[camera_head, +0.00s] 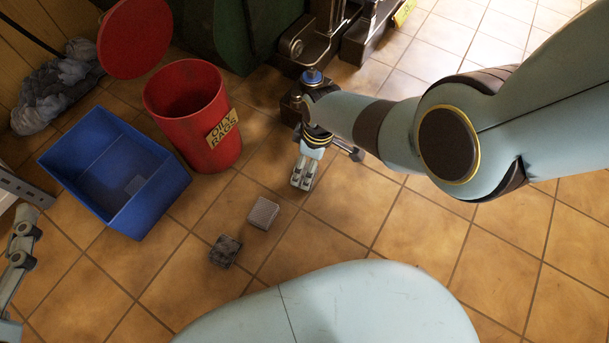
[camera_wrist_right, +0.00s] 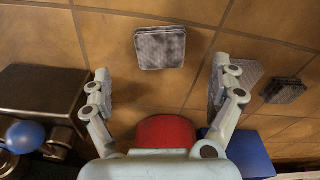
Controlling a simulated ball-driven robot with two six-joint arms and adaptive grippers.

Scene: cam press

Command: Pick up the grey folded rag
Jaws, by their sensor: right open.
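A light grey folded rag (camera_head: 263,212) lies flat on the tiled floor, with a dark, stained rag (camera_head: 224,250) beside it. In the right wrist view a grey folded rag with darker edges (camera_wrist_right: 160,47) lies ahead, between the lines of the fingers and apart from them. Another grey rag (camera_wrist_right: 250,76) is partly hidden behind the right-hand finger, with the dark rag (camera_wrist_right: 283,90) beyond. My right gripper (camera_head: 302,183) is open and empty above the floor, right of the light rag. My left gripper (camera_head: 18,252) shows partly at the left edge; its jaw state is unclear.
A red bin labelled OILY RAGS (camera_head: 190,120) stands behind the rags, its red lid (camera_head: 135,38) raised. A blue bin (camera_head: 112,175) is to its left. A crumpled grey heap (camera_head: 55,90) lies at the wall. Machinery (camera_head: 325,40) stands at the back. Floor at right is clear.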

